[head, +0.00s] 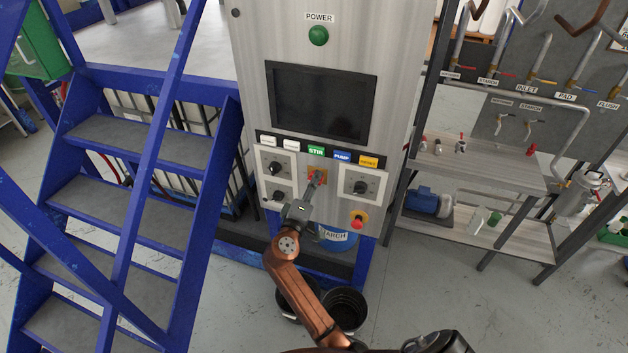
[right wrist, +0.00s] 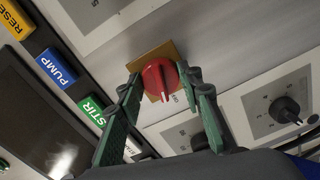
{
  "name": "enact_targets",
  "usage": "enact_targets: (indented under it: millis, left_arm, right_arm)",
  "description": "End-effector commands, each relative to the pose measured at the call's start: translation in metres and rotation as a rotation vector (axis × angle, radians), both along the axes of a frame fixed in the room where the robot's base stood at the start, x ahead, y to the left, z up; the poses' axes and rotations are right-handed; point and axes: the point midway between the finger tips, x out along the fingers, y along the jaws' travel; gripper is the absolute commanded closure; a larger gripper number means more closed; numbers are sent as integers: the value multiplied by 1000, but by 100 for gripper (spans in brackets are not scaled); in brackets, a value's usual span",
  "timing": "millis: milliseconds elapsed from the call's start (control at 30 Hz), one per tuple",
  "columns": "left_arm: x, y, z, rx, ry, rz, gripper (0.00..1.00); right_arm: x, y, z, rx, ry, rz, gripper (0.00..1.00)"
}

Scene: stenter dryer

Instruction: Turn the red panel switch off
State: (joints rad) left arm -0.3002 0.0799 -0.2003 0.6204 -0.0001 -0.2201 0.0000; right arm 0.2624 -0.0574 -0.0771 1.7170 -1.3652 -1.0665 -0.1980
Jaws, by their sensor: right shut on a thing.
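The red panel switch (right wrist: 160,78) is a round red knob with a white pointer line on a yellow-brown square plate. In the head view the switch (head: 318,175) sits on the grey control panel below the STIR label, partly hidden by my gripper. My right gripper (right wrist: 162,82) is at the knob, with one green-padded finger on each side, shut on it. It also shows in the head view (head: 313,183), reaching up from below. My left gripper is not in view.
Black dials flank the switch, one on the right (head: 360,187) and others on the left (head: 275,168). A red emergency button (head: 357,220) is below right. A dark screen (head: 320,103) is above. Blue stairs (head: 140,190) stand left; a pipe rack with shelves (head: 480,175) stands right.

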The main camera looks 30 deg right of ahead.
Motion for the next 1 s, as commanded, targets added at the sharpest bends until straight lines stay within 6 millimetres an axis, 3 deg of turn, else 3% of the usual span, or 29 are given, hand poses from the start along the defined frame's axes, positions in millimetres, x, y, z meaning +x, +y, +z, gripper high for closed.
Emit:
enact_targets:
  millis: [400,1000]
  left_arm:
    - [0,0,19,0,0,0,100]
    - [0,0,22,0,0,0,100]
  right_arm:
    - [0,1,1,-150,175,2,91]
    - [0,1,0,-181,213,2,91]
